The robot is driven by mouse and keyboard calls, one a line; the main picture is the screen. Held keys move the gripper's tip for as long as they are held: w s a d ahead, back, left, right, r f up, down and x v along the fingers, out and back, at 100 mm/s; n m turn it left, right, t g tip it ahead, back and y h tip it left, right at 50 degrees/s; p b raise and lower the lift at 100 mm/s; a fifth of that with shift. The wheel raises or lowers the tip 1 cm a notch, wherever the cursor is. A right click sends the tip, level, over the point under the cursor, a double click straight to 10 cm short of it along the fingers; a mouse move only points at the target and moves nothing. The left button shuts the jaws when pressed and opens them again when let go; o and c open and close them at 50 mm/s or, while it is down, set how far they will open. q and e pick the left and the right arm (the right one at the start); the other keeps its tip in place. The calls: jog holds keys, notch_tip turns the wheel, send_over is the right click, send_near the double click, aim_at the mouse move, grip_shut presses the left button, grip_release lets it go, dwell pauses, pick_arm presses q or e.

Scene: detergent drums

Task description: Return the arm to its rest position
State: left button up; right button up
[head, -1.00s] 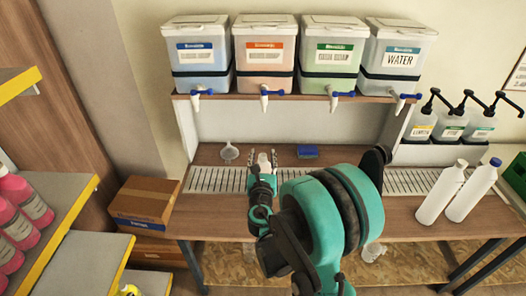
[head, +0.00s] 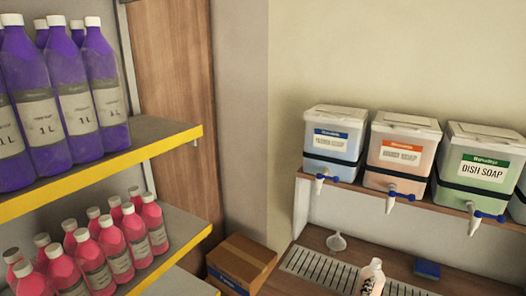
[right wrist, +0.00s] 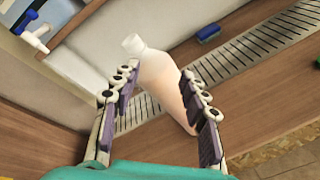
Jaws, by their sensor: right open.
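My right gripper (right wrist: 159,72) is open in the right wrist view, its two dark-padded fingers spread apart. A translucent bottle (right wrist: 162,80) with a white cap and pale pinkish contents stands on the wooden counter between and beyond the fingers. I cannot tell whether either finger touches it. The bottle's top also shows at the bottom edge of the head view (head: 373,270); its lower part is cut off or covered there. My left gripper is in neither current view.
Soap drums with blue taps stand on a shelf above the counter, the dish soap drum (head: 484,170) among them. A funnel (head: 337,242) and blue sponge (head: 427,269) lie on the counter. Shelving at left holds purple bottles (head: 70,100) and pink bottles (head: 110,245). A cardboard box (head: 240,262) is beside it.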

jog(key=s+a+f+m+g+y, duration=0.1)
jog(key=s+a+m+y, duration=0.3)
jog(key=m, duration=0.6)
jog(key=s+a+f+m+g+y, duration=0.2)
jog(key=s+a+m+g+y, duration=0.2)
jog(key=s+a+m, duration=0.5)
jog(key=shift+a+m+y, duration=0.3)
jog(key=shift+a+m, duration=0.05)
jog(key=shift+m, duration=0.25)
